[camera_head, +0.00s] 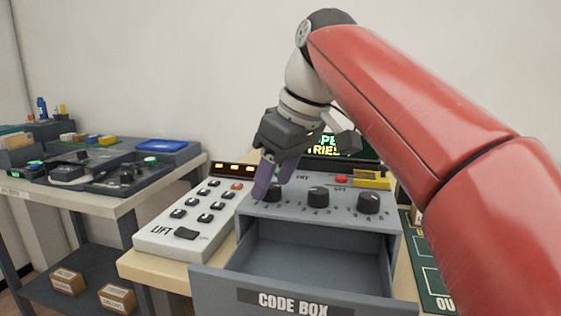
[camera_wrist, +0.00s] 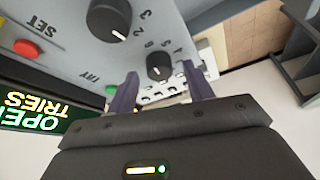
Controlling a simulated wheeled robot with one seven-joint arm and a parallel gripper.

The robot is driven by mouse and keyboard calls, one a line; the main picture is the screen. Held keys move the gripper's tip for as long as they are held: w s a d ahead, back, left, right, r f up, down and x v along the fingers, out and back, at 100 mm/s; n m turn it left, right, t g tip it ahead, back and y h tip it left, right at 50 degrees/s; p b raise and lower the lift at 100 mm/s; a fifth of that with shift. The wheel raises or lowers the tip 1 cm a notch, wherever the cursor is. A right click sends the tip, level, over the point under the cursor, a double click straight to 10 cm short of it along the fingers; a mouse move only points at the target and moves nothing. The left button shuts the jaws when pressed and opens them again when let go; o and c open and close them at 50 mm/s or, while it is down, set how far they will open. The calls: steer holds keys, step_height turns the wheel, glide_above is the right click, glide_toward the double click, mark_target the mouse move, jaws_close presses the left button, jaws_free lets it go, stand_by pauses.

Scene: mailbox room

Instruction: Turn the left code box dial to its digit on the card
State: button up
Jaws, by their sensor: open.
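The grey code box (camera_head: 295,215) stands on the table with three black dials along its sloped top. The left dial (camera_head: 272,194) sits by my gripper (camera_head: 270,182); the middle dial (camera_head: 318,196) and right dial (camera_head: 369,203) are clear of it. In the wrist view, the left dial (camera_wrist: 160,65) lies between and just beyond my open fingertips (camera_wrist: 160,80); I cannot tell whether they touch it. Its white pointer mark shows, but I cannot read its digit for sure. The middle dial (camera_wrist: 108,18) is beside it. I cannot make out a card with digits.
The code box's drawer (camera_head: 295,250) is open and looks empty. A white LIFT keypad (camera_head: 195,215) stands close on the left. A screen (camera_head: 340,145) with partly hidden text stands behind. A red button (camera_wrist: 25,47) and green button (camera_wrist: 113,89) are on the panel.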

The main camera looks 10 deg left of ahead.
mark_target(290, 204)
steer(key=v, duration=0.7)
stand_by(0.3)
